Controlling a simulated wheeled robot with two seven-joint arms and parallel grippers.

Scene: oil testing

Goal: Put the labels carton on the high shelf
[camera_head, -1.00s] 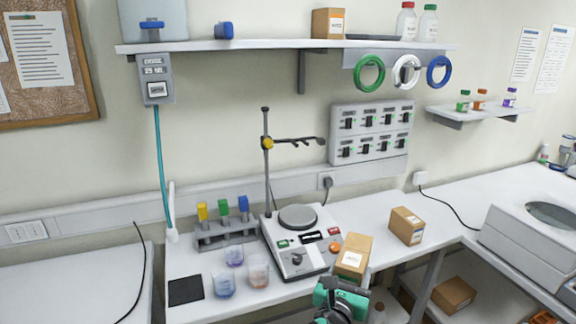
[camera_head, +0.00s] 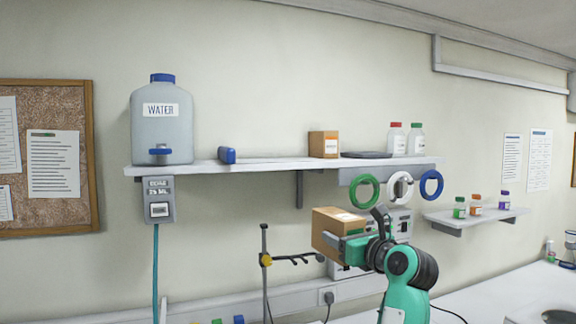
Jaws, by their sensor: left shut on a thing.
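My left gripper (camera_head: 350,243) is shut on a brown cardboard carton (camera_head: 326,226) with a white label on top. It holds the carton up in front of the wall, below the high shelf. The label is too small to read, so I cannot confirm it is the labels carton. The high shelf (camera_head: 262,168) is a long pale board on the wall. Another brown carton (camera_head: 323,145) with a white label stands on it. My right gripper is not in view.
On the shelf stand a water container (camera_head: 162,125), a blue object (camera_head: 227,155), a dark flat item (camera_head: 366,155) and two bottles (camera_head: 397,140). The shelf is clear between the blue object and its carton. Coloured rings (camera_head: 364,191) hang below. A clamp stand (camera_head: 264,275) rises underneath.

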